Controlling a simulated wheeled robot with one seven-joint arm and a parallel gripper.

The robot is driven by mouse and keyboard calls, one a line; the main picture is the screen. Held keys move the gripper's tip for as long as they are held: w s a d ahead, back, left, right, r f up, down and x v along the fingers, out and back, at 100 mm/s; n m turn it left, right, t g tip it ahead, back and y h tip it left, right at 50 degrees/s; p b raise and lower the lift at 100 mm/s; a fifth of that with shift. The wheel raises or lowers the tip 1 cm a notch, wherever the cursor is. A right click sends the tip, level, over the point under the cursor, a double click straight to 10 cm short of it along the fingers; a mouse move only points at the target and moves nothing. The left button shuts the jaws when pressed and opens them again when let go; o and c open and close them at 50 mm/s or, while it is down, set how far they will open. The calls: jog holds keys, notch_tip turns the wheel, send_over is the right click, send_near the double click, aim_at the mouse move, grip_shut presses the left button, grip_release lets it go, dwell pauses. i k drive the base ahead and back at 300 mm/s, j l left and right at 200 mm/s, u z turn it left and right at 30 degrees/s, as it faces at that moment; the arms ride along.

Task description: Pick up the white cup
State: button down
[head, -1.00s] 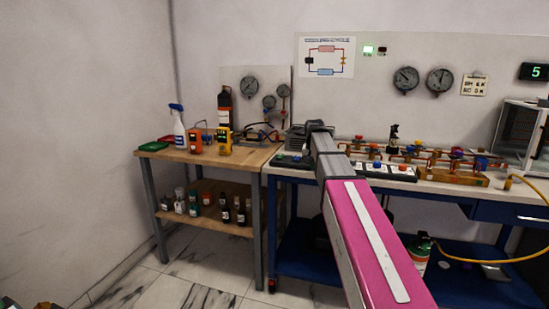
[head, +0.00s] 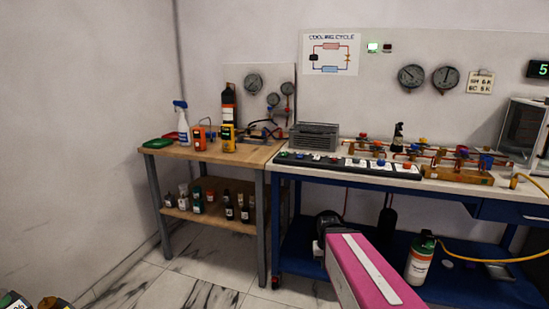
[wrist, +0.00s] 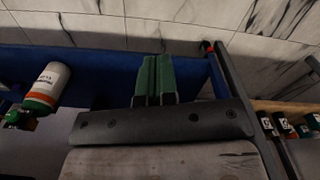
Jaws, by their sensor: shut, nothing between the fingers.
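I cannot make out a white cup in either view. My gripper shows in the wrist view (wrist: 157,62) as two green fingers pressed together, with nothing between them. In the head view my pink arm reaches to the front of the blue bench's lower part, and the fingers are hidden there.
A white canister with a green top (head: 419,262) stands on the blue lower shelf (head: 458,284); it also shows in the wrist view (wrist: 47,82). A wooden workbench (head: 200,152) holds a spray bottle (head: 182,125). Several small bottles stand on its lower shelf (head: 205,215).

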aim_at(521, 173)
jog(key=z, duration=1.75)
jog(key=i+l, duration=0.2)
